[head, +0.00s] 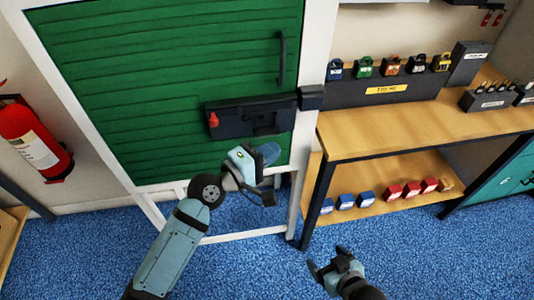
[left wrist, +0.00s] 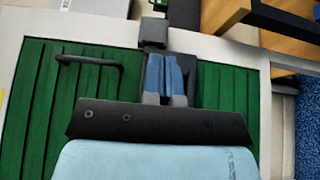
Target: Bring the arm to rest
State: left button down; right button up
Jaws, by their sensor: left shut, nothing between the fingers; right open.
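My left arm reaches in from the lower left of the head view. Its gripper (head: 270,154) is in front of the lower part of a green slatted door (head: 170,70), just below a dark latch box (head: 240,117). In the left wrist view the blue fingers (left wrist: 165,78) are together with nothing between them, and the green door (left wrist: 100,70) is behind them. I cannot tell whether they touch the door. My right gripper (head: 328,262) is open and empty, low in the head view above the blue floor.
The door has a dark handle (head: 281,60) and a white frame. A wooden bench (head: 420,125) at the right carries several padlocks on a dark stand (head: 370,92). A red extinguisher (head: 32,140) hangs at the left. The floor in front is clear.

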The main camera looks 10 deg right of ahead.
pick_arm(q)
jog(key=shift+s+a, duration=0.35)
jog(key=shift+a, duration=0.1)
jog(key=s+a+f+m+y+p, duration=0.1)
jog(key=s+a+f+m+y, duration=0.2)
jog(key=s+a+f, duration=0.3)
jog(key=s+a+f+m+t+y+p, duration=0.1)
jog(key=s+a+f+y, duration=0.4)
jog(key=a, duration=0.6)
jog(key=s+a+f+m+y+p, duration=0.3)
jog(key=s+a+f+m+y, duration=0.1)
jog(key=a+f, duration=0.4)
jog(key=s+m, duration=0.1)
jog(key=s, duration=0.1)
jog(key=shift+s+a+t, duration=0.35)
jog(key=shift+s+t, duration=0.05)
